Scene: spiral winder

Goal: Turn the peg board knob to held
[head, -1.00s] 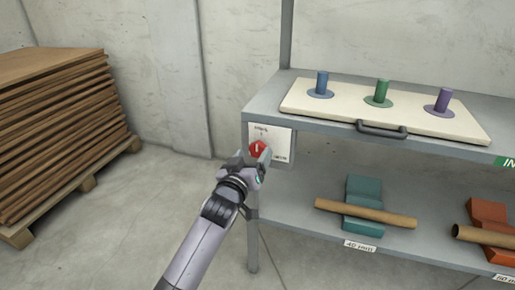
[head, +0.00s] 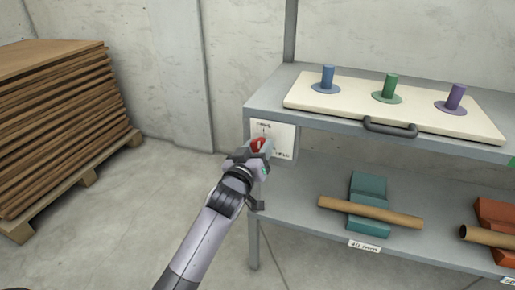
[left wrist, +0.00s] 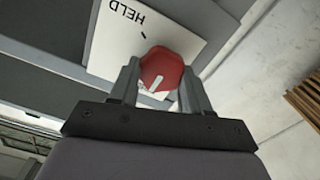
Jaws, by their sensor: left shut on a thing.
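The red knob (head: 258,145) sits on a white label plate (head: 285,136) at the left end of the shelf unit. My left gripper (head: 256,152) is at the knob, its fingers on either side of it. In the left wrist view the knob (left wrist: 161,72) lies between the two fingertips (left wrist: 158,88), and the gripper is shut on it. A white pointer mark shows on the knob. The word HELD is printed on the plate (left wrist: 125,32). The peg board (head: 345,100) lies on the upper shelf with blue, green and purple pegs. My right gripper is not in view.
Below, the lower shelf holds a cardboard tube (head: 370,211) on a teal cradle (head: 368,188) and another tube by an orange cradle (head: 497,216). A stack of brown boards (head: 65,125) stands on a pallet at left. The floor between is clear.

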